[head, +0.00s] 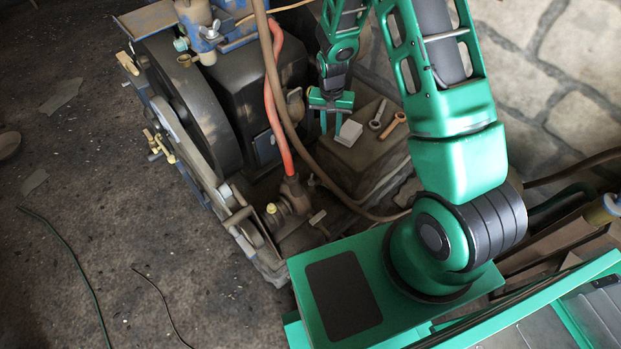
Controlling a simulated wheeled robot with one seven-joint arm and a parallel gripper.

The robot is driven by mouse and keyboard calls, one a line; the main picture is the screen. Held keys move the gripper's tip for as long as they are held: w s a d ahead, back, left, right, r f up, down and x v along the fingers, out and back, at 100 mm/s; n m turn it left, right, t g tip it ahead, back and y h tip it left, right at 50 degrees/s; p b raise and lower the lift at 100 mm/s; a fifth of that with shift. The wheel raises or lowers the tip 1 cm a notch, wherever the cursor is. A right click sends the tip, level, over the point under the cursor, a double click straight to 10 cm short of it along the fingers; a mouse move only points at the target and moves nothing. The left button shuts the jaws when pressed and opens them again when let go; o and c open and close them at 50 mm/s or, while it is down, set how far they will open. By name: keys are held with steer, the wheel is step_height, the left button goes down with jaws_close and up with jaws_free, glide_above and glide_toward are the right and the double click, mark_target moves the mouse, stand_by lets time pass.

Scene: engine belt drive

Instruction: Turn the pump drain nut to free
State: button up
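The engine (240,75) with its large dark flywheel (195,110) stands at the left centre of the head view. At its lower front is a pump-like fitting (290,192) joined to a red hose (277,100). A small yellowish nut or cap (271,209) shows beside that fitting; I cannot tell whether it is the drain nut. My gripper (332,118) points down above a stone block, behind and right of the fitting and well apart from it. Its two fingers look spread, with nothing seen between them.
The stone block (350,165) carries a white piece (349,132), a grey metal tool (377,115) and a copper-coloured tool (393,125). A brown hose (272,75) hangs past the engine. A stone wall stands at right. The dark floor (120,240) at left is mostly clear.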

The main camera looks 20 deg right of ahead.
glide_above(311, 180)
step_height(311, 180, down, 16)
steer(key=shift+y, duration=0.3)
step_height(311, 180, down, 10)
steer(key=shift+a+f, duration=0.1)
steer(key=shift+f, duration=0.1)
steer(key=shift+c, duration=0.6)
jaws_close()
